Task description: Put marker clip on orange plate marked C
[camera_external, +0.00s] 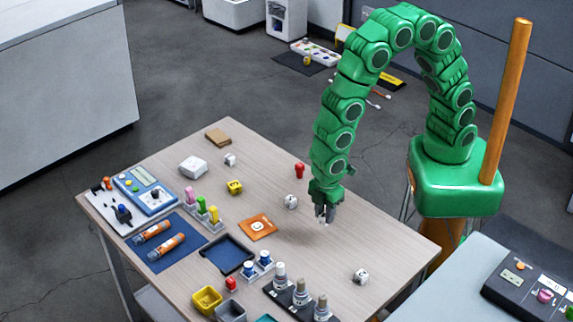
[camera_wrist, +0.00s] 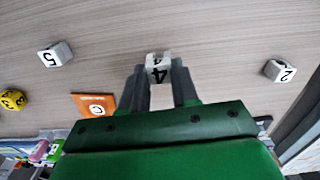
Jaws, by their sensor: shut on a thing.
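My gripper (camera_external: 325,212) is shut on a small white marker clip marked 4 (camera_wrist: 158,68). In the wrist view the clip sits between the tips of both fingers. In the external view the fingers point down near the right side of the wooden table, and only a bit of the clip shows. The orange plate (camera_external: 246,232) lies flat to the left of my gripper. It also shows in the wrist view (camera_wrist: 80,101), left of the fingers, with a C on a white patch. No clip is on it.
A white piece marked 5 (camera_wrist: 55,55), a yellow one (camera_wrist: 13,99) and one marked 2 (camera_wrist: 280,70) lie around my gripper. A dark blue tray (camera_external: 228,255) and a rack of grey-topped bottles (camera_external: 300,292) stand toward the front. Bare wood lies between my gripper and the plate.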

